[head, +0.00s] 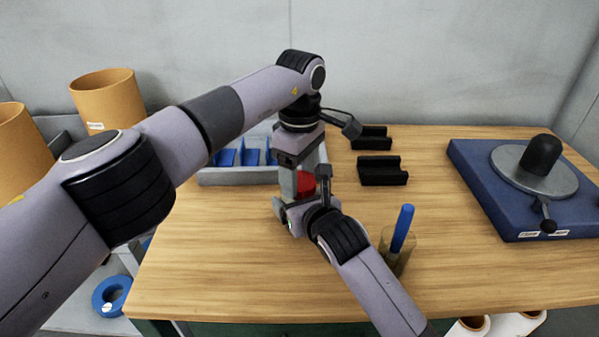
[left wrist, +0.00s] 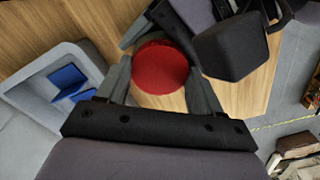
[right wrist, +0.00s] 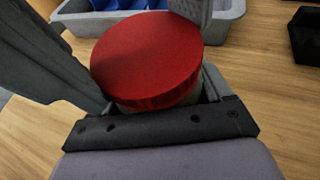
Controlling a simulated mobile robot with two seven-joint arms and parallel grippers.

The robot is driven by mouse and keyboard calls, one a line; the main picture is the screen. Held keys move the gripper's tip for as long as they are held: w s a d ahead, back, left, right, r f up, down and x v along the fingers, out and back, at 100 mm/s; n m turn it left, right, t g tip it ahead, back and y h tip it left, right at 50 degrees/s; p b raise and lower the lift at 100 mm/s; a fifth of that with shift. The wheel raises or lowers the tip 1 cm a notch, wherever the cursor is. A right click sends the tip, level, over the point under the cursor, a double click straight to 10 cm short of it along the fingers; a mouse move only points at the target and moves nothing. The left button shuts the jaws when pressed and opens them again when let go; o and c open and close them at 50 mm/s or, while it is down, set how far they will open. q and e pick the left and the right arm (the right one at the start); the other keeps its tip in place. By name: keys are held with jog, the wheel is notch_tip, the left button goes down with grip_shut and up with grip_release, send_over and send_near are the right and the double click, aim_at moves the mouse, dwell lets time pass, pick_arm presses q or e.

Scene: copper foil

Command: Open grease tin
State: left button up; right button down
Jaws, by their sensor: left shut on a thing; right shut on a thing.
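The grease tin has a round red lid (head: 307,184), seen above the table in the middle of the head view. My left gripper (head: 304,188) comes down from above with its fingers on either side of the lid, shut on it. The left wrist view shows the lid (left wrist: 160,68) between those fingers. My right gripper (head: 300,208) comes in from the front, lower down, shut on the tin's body. In the right wrist view the red lid (right wrist: 148,58) covers most of the pale body (right wrist: 188,98). The lid looks seated on the body; any gap is hidden.
A grey bin with blue dividers (head: 225,175) stands behind left. Two black holders (head: 383,172) sit behind right. A cup with a blue stick (head: 402,228) stands close to my right forearm. A blue-based device (head: 500,200) fills the right side. The front-left table is clear.

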pick_arm(q)
jog(key=shift+n, duration=0.4)
jog(key=o, duration=1.2)
notch_tip(320, 180, up, 4)
jog(key=shift+r, duration=0.25)
jog(key=shift+c, duration=1.4)
notch_tip(320, 180, up, 3)
jog(key=shift+r+n, duration=0.2)
jog(key=shift+n, duration=0.3)
jog(key=shift+f, duration=3.9)
